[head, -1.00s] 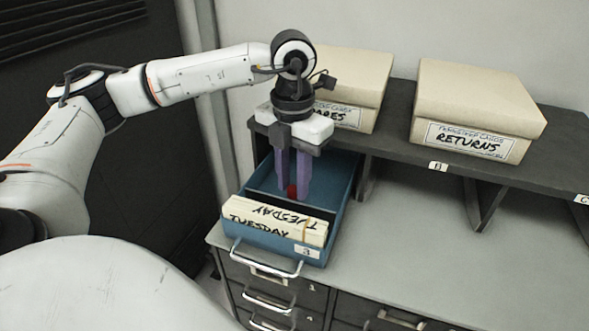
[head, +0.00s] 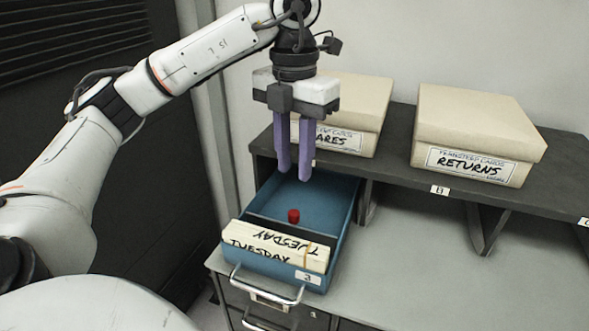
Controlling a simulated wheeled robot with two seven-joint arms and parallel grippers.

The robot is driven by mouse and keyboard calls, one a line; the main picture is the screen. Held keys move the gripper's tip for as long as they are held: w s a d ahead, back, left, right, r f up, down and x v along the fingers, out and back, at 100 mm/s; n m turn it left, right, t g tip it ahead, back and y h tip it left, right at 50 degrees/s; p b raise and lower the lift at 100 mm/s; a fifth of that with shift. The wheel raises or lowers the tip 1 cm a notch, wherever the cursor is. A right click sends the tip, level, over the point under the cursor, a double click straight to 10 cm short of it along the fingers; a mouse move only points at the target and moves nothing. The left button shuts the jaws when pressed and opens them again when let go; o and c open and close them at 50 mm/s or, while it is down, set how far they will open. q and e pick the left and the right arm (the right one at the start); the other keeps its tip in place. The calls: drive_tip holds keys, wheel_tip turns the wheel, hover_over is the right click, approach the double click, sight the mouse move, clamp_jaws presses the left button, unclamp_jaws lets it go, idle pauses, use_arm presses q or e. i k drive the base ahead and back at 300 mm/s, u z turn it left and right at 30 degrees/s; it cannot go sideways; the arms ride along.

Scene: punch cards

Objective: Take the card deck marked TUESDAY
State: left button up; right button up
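The cream card deck marked TUESDAY (head: 275,248) sits in the front compartment of the pulled-out blue drawer (head: 343,222), with lettering on its top edge and front. A dark divider stands just behind it. My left gripper (head: 293,176) points down above the rear part of the drawer, behind the deck and clear of it. Its two purple fingers are apart, with nothing between them. My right gripper is not in view.
A small red cylinder (head: 293,215) is in the drawer behind the divider. A box partly hidden by my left gripper, its label ending in "ARES" (head: 360,100), and a RETURNS box (head: 480,110) stand on the dark shelf (head: 405,168). The grey counter (head: 420,260) at right is clear.

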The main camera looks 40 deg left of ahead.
sight(306, 255)
drive_tip(key=k, duration=1)
